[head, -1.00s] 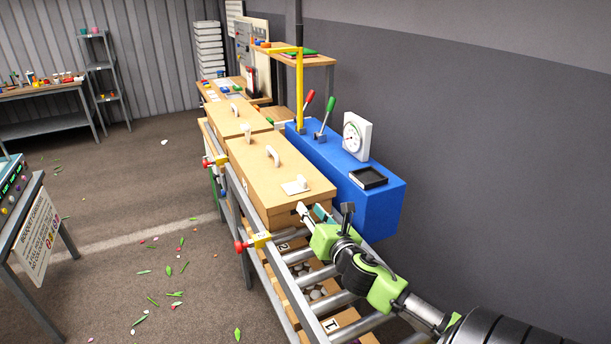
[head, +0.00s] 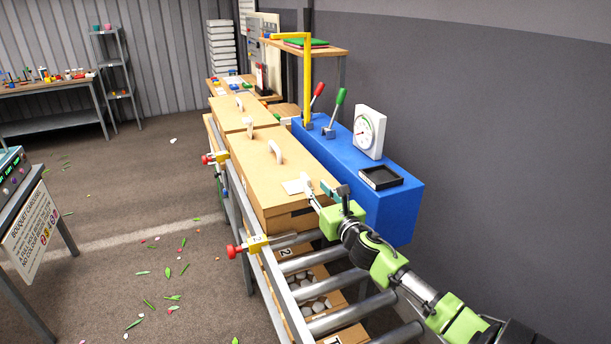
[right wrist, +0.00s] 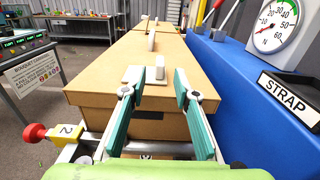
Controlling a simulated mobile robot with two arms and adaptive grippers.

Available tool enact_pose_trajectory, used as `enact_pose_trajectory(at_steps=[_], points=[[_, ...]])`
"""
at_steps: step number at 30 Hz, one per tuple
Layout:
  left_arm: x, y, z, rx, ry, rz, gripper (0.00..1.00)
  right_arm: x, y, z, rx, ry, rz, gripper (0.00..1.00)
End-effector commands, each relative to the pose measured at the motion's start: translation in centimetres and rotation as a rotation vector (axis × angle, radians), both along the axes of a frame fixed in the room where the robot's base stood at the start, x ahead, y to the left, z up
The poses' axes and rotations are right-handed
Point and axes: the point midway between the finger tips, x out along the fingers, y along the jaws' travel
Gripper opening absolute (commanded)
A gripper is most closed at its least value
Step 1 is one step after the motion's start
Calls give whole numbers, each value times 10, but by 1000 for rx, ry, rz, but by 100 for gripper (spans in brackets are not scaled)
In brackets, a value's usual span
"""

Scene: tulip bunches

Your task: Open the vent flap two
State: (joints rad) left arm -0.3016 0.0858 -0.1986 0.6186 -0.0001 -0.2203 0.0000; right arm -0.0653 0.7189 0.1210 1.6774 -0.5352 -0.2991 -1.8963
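A white vent flap (head: 292,187) lies flat on the near end of the cardboard box lid (head: 262,178). It also shows in the right wrist view as a white plate (right wrist: 138,75) with a small upright tab (right wrist: 160,68). I cannot read a number on the flap itself. My right gripper (head: 319,190) is at the near edge of that box. In the right wrist view its two teal fingers (right wrist: 157,92) are spread apart and empty, with the tab ahead between their tips. I cannot tell whether they touch the lid. My left gripper is not in view.
A blue cabinet (head: 400,212) with levers, a gauge (head: 368,131) and a black strap tray (head: 381,177) stands close on the right. A red-knobbed yellow stop marked 2 (right wrist: 67,130) sits at left on the roller rail. A second lidded box (head: 228,113) stands behind.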

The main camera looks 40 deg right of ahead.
Motion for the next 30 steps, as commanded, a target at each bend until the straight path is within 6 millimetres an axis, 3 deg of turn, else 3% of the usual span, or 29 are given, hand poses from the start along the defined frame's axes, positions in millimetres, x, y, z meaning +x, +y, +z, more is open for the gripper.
enact_pose_trajectory(at_steps=[9,15,30], points=[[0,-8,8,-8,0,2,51,51,-17,2,4,-2,-3,28],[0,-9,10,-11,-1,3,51,73,-24,1,3,-1,-2,28],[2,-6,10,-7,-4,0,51,85,-26,0,2,0,0,28]])
